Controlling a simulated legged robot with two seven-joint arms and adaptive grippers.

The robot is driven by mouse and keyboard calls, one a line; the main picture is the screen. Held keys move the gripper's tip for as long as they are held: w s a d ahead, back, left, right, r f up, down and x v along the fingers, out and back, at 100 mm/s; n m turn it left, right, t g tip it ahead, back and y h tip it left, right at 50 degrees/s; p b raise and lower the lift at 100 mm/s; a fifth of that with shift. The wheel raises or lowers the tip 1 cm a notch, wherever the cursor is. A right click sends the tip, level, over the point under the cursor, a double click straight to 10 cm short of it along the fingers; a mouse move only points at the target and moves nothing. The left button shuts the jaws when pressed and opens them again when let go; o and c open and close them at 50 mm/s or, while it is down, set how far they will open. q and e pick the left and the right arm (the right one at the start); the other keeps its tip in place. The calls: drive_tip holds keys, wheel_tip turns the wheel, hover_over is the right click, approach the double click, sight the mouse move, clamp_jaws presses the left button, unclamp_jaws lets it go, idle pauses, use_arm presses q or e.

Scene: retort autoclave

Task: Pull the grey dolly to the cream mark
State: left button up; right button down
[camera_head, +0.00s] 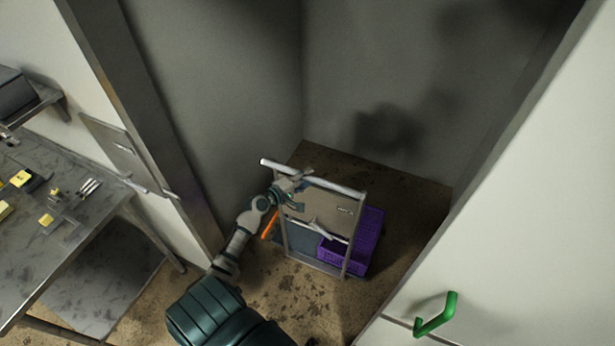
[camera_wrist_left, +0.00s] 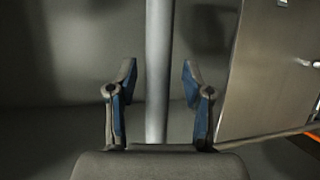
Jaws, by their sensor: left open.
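The grey dolly (camera_head: 323,209) stands upright inside a grey-walled recess, with a light metal push bar (camera_head: 338,187) along its top. A purple crate (camera_head: 368,240) sits on it, partly hidden behind the dolly's frame. My left gripper (camera_head: 298,180) is at the left part of the push bar. In the left wrist view the gripper (camera_wrist_left: 159,85) is open, and the bar (camera_wrist_left: 158,60) runs between its two fingers without visible contact. The cream mark cannot be made out. My right gripper is not in view.
A metal table (camera_head: 60,220) with small yellow items stands at the left. The recess's walls close in at both sides. A green handle (camera_head: 437,315) sticks out from the white panel at the lower right.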

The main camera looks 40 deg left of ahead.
use_arm(q)
drive_tip(key=shift+w+d+f, duration=0.1)
drive_tip(key=shift+w, duration=0.35)
drive_tip(key=c, duration=0.9)
clamp_jaws()
drive_tip(key=shift+f, duration=0.1)
